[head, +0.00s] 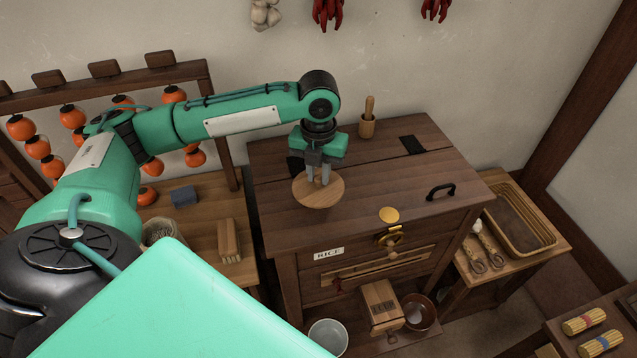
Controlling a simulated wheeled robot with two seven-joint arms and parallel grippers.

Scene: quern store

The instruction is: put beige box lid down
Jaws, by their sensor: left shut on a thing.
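The beige lid (334,192) is a round, flat wooden disc in the head view, over the left part of the brown wooden chest's top (390,180). My left gripper (318,181) points down from above and is shut at the middle of the lid. Its fingers hide the part that they grip. The lid looks about level. I cannot tell whether it touches the chest top or hangs just above it. My right gripper is not in view.
Orange lanterns (72,117) hang on a rack at left. A brush (229,241) lies on the left table.

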